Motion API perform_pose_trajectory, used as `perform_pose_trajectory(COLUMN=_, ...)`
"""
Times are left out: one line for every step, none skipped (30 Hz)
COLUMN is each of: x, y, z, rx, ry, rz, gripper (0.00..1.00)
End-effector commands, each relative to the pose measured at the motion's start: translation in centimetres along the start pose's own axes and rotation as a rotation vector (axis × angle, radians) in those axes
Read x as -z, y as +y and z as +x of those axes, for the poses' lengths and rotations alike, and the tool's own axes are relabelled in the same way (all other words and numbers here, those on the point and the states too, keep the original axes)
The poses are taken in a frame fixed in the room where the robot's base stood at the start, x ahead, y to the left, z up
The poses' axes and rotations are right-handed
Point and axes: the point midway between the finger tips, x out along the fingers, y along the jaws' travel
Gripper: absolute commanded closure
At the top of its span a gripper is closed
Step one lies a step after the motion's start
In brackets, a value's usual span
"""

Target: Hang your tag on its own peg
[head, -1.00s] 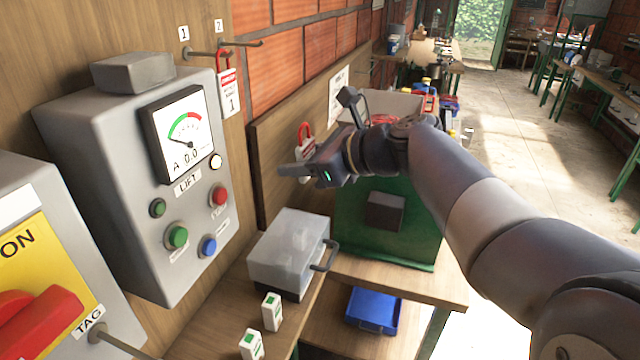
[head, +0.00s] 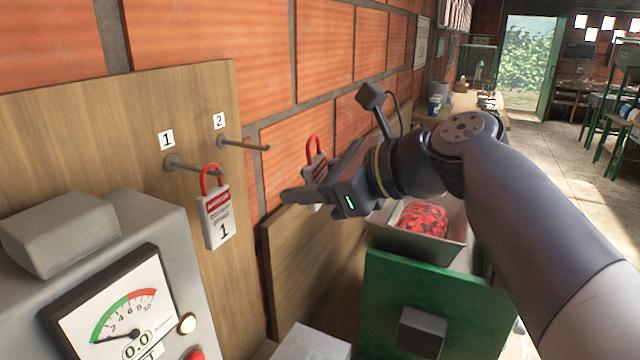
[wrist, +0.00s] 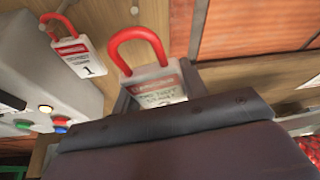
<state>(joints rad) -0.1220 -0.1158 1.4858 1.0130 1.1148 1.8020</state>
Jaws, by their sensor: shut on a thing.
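My gripper (head: 300,196) is shut on a tag with a red shackle (head: 314,150). The tag is upright, its lower part hidden by the gripper. In the wrist view the held tag (wrist: 160,88) shows its red shackle on top; its number is mostly covered. Peg 2 (head: 245,145), under the label 2 (head: 219,121), is bare and lies to the left of and a little above my gripper. Peg 1 (head: 185,166), under the label 1 (head: 167,139), carries another tag marked 1 (head: 217,220). The held tag is apart from both pegs.
The pegs stick out from a wooden board (head: 90,140) on a brick wall. The grey control box with a dial (head: 130,310) is below left. A green cabinet (head: 430,290) and a bin with red contents (head: 422,218) stand behind and below my arm.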

Motion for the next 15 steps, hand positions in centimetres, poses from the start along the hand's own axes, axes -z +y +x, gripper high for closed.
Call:
perform_pose_trajectory(x=-0.1, y=0.1, z=0.3, rx=-0.002, ry=0.000, rz=-0.002, gripper=0.81)
perform_pose_trajectory(x=-0.1, y=0.1, z=0.5, rx=-0.002, ry=-0.001, rz=-0.002, gripper=0.81)
perform_pose_trajectory(x=-0.2, y=0.1, z=0.8, rx=-0.002, ry=-0.001, rz=-0.002, gripper=0.81)
perform_pose_trajectory(x=-0.3, y=0.1, z=0.9, rx=-0.001, ry=-0.001, rz=-0.002, gripper=0.81)
perform_pose_trajectory(x=-0.3, y=0.1, z=1.1, rx=-0.002, ry=-0.001, rz=-0.001, gripper=0.81)
perform_pose_trajectory(x=-0.4, y=0.1, z=1.3, rx=-0.003, ry=-0.001, rz=0.000, gripper=0.81)
perform_pose_trajectory(x=-0.4, y=0.1, z=1.5, rx=-0.003, ry=-0.001, rz=0.000, gripper=0.81)
perform_pose_trajectory(x=-0.5, y=0.1, z=1.7, rx=-0.003, ry=-0.001, rz=0.000, gripper=0.81)
perform_pose_trajectory(x=-0.6, y=0.1, z=1.9, rx=-0.002, ry=-0.001, rz=0.000, gripper=0.81)
perform_pose_trajectory(x=-0.6, y=0.1, z=2.1, rx=-0.001, ry=-0.001, rz=0.000, gripper=0.81)
perform_pose_trajectory(x=-0.7, y=0.1, z=2.2, rx=-0.002, ry=-0.001, rz=-0.001, gripper=0.81)
perform_pose_trajectory(x=-0.8, y=0.1, z=2.5, rx=-0.002, ry=-0.001, rz=-0.002, gripper=0.81)
perform_pose_trajectory(x=-0.8, y=0.1, z=2.6, rx=-0.002, ry=-0.001, rz=-0.002, gripper=0.81)
perform_pose_trajectory(x=-0.9, y=0.1, z=2.8, rx=-0.002, ry=-0.001, rz=-0.002, gripper=0.81)
perform_pose_trajectory(x=-0.9, y=0.1, z=3.0, rx=-0.001, ry=-0.001, rz=-0.001, gripper=0.81)
